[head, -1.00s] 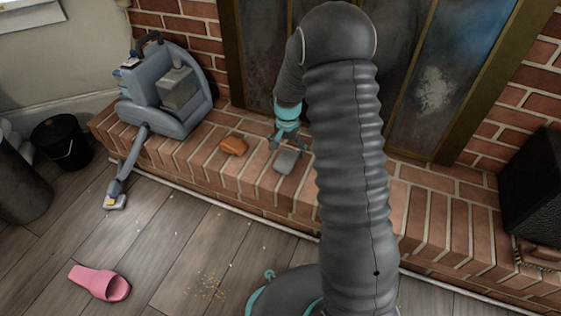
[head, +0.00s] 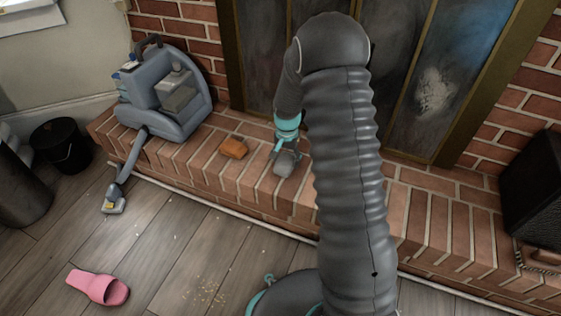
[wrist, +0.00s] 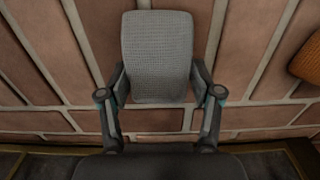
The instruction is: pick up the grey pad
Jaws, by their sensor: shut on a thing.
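The grey pad (head: 284,164) lies on the brick hearth (head: 248,185), just left of my arm in the head view. In the wrist view the grey pad (wrist: 157,55) is a rounded, textured rectangle between my fingers. My gripper (head: 285,150) is down at the pad. In the wrist view my gripper (wrist: 158,88) has one finger against each side of the pad's near end, shut on it. I cannot tell whether the pad is lifted off the bricks.
An orange-brown pad (head: 234,147) lies left of the grey one. A grey-blue cleaning machine (head: 168,98) stands on the hearth's left, its hose reaching the floor. A pink slipper (head: 98,287) and crumbs (head: 205,288) lie on the floor. A black speaker-like box (head: 535,195) is at right.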

